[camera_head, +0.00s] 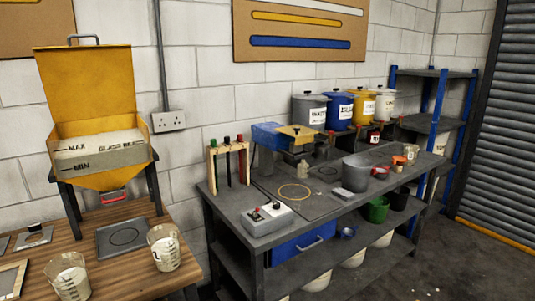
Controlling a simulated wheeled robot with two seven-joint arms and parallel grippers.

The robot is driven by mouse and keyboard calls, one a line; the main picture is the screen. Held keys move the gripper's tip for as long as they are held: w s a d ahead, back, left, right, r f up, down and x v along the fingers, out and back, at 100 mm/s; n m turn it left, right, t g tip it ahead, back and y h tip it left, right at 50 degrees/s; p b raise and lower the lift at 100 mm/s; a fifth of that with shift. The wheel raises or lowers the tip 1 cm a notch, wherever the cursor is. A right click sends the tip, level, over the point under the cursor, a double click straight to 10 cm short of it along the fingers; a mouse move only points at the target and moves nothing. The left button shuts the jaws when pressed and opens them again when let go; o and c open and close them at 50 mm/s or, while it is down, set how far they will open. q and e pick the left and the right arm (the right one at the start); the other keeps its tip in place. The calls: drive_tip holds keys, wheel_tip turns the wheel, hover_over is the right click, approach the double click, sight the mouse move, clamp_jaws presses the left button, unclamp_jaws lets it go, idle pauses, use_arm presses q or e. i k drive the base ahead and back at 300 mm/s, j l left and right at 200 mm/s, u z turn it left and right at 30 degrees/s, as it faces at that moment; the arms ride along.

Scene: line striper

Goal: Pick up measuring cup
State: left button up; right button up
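Two clear measuring cups with dark graduation marks and pale contents stand on the wooden table (120,270) at the lower left. One measuring cup (164,250) is near the table's right edge, beside a dark square plate with a ring mark. The other measuring cup (69,279) is nearer the front, cut off by the bottom of the picture. A small similar-looking cup (411,153) stands far off on the grey workbench. Neither of my grippers shows in the view.
The grey workbench (240,222) holds a control box (267,218), a grey pot (355,173) and coloured tubs. Open floor lies at the lower right.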

sight(71, 281)
drive_tip(key=u, duration=1.35)
